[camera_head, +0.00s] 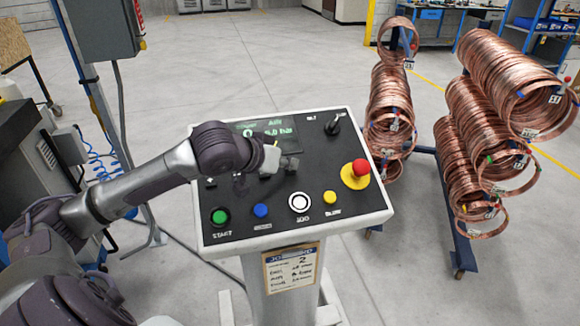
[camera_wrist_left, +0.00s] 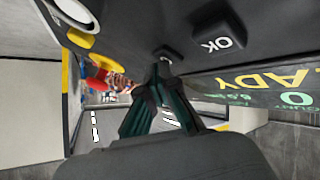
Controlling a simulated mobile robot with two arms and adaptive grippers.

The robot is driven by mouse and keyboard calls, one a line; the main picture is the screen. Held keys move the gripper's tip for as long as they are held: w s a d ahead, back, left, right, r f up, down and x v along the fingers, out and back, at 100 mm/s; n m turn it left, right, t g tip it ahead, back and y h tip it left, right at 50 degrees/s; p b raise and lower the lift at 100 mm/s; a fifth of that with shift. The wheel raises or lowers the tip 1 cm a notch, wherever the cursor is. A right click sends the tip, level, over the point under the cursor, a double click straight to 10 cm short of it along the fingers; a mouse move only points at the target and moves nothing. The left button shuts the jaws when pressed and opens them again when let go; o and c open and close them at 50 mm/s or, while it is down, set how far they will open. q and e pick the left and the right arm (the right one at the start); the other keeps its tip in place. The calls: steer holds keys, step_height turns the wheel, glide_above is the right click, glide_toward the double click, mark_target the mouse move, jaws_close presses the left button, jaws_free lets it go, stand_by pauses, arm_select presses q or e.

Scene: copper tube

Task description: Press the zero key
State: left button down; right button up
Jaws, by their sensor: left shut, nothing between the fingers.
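The control panel (camera_head: 330,205) stands on a pedestal in front of me. My left gripper (camera_head: 283,163) is over the panel just below the display, with its fingers together and empty. In the left wrist view the closed fingertips (camera_wrist_left: 160,76) point at a small dark key (camera_wrist_left: 173,52), very close to it; I cannot tell whether they touch. No label is readable on that key, so I cannot confirm it is the zero key. A key marked OK (camera_wrist_left: 218,43) sits beside it. My arm and gripper hide part of the key row in the head view. My right gripper is out of view.
The panel's front row has a green START button (camera_head: 219,217), a blue button (camera_head: 261,210), a white button (camera_head: 299,202) and a yellow button (camera_head: 330,197). A red emergency stop (camera_head: 361,168) rises at the right. Copper coils (camera_head: 388,105) hang on racks beyond.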

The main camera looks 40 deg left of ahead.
arm_select(q)
steer(key=shift+s+d+r+p, duration=0.2)
steer(key=shift+d+r+p, duration=0.05)
steer(key=shift+r+p, duration=0.45)
steer(key=shift+r, duration=0.1)
steer(key=r+p, duration=0.1)
steer(key=s+d+r+p, duration=0.1)
steer(key=r+p, duration=0.2)
steer(key=shift+s+d+r+p, duration=0.2)
steer(key=shift+d+p, duration=0.1)
steer(key=shift+p, duration=0.1)
steer(key=shift+f, duration=0.1)
stand_by(0.5)
